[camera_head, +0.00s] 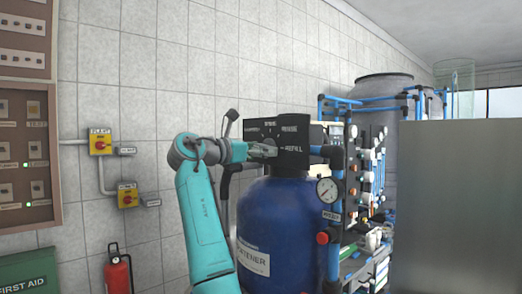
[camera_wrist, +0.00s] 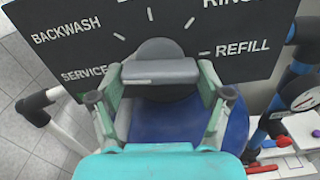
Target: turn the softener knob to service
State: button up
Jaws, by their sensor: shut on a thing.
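The softener knob (camera_wrist: 160,70) is a grey disc with a raised bar, on a black dial panel (camera_wrist: 75,25) in the wrist view. The bar lies roughly level across the picture; I cannot tell which end is its pointer. Labels read BACKWASH, SERVICE and REFILL, with another partly cut off at the top; a green mark sits by SERVICE (camera_wrist: 85,75). My gripper (camera_wrist: 161,74) has one finger at each end of the bar and is shut on it. In the head view my gripper (camera_head: 262,152) reaches the panel (camera_head: 290,131) above the blue softener tank (camera_head: 285,215), hiding the knob.
A pressure gauge (camera_head: 327,190) and blue pipes (camera_head: 333,235) stand close right of the tank. Switch boxes (camera_head: 101,141) and a fire extinguisher (camera_head: 118,270) are on the left wall side. A large grey panel (camera_head: 460,200) blocks the right.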

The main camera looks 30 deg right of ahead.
jog(key=shift+f+n, duration=0.15)
jog(key=shift+n, duration=0.55)
jog(key=o, duration=1.1)
jog(key=a, duration=0.4)
jog(key=s+a, duration=0.1)
jog(key=a, duration=0.3)
jog(key=s+a, duration=0.1)
jog(key=a, duration=0.2)
jog(key=shift+s+a, duration=0.15)
jog(key=shift+a, duration=0.25)
